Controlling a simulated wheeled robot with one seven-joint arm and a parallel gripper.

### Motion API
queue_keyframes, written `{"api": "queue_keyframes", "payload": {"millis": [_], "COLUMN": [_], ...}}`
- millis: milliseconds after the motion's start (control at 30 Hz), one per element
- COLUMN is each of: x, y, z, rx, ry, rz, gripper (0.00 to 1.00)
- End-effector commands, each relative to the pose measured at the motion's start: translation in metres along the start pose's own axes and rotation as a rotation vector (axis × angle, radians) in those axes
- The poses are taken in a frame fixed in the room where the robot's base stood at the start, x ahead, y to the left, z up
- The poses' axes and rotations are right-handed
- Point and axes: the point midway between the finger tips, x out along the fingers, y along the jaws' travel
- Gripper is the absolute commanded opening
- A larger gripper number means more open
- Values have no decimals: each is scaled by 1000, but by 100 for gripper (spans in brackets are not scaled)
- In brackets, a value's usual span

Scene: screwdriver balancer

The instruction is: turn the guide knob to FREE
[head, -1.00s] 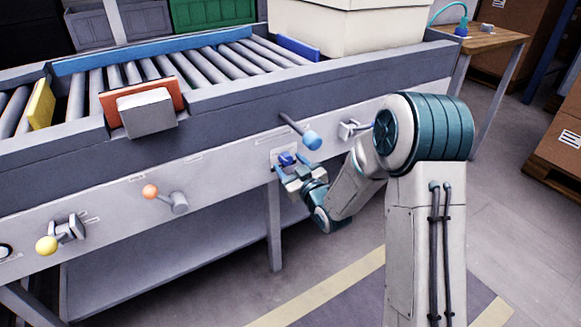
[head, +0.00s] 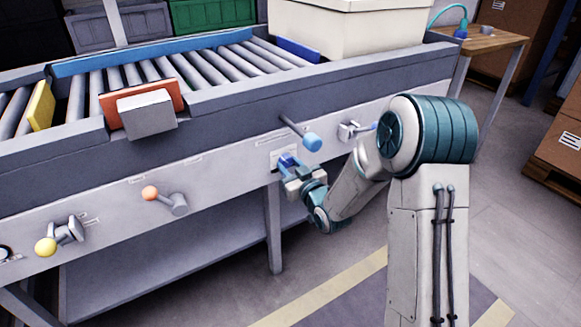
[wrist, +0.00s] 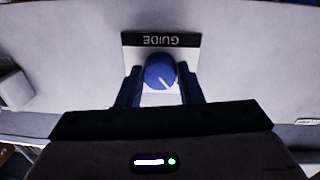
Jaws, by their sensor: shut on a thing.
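The guide knob is a small round blue knob (wrist: 160,72) with a pale pointer line, set on a label plate (wrist: 187,47) that reads GUIDE, upside down in the wrist view. The pointer line slants toward the lower right in that view. My gripper (wrist: 160,90) is shut on the knob, one finger on each side. In the head view my gripper (head: 289,168) reaches the front panel of the conveyor, and the blue knob is mostly hidden by the fingers. The FREE mark cannot be read in either view.
A blue-ended lever (head: 312,142) sticks out just above my gripper. Another small lever (head: 350,130) is to its right. An orange-ended lever (head: 151,193) and a yellow-ended one (head: 46,246) are further left on the panel. The floor in front is clear.

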Motion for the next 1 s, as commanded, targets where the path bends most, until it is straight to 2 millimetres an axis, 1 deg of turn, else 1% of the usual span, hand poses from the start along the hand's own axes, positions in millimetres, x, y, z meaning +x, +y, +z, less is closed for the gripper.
{"api": "queue_keyframes", "payload": {"millis": [267,1000], "x": [0,0], "y": [1,0], "z": [0,-4], "rx": [225,930], "ry": [-13,-52], "rz": [-1,-8], "gripper": [10,10]}}
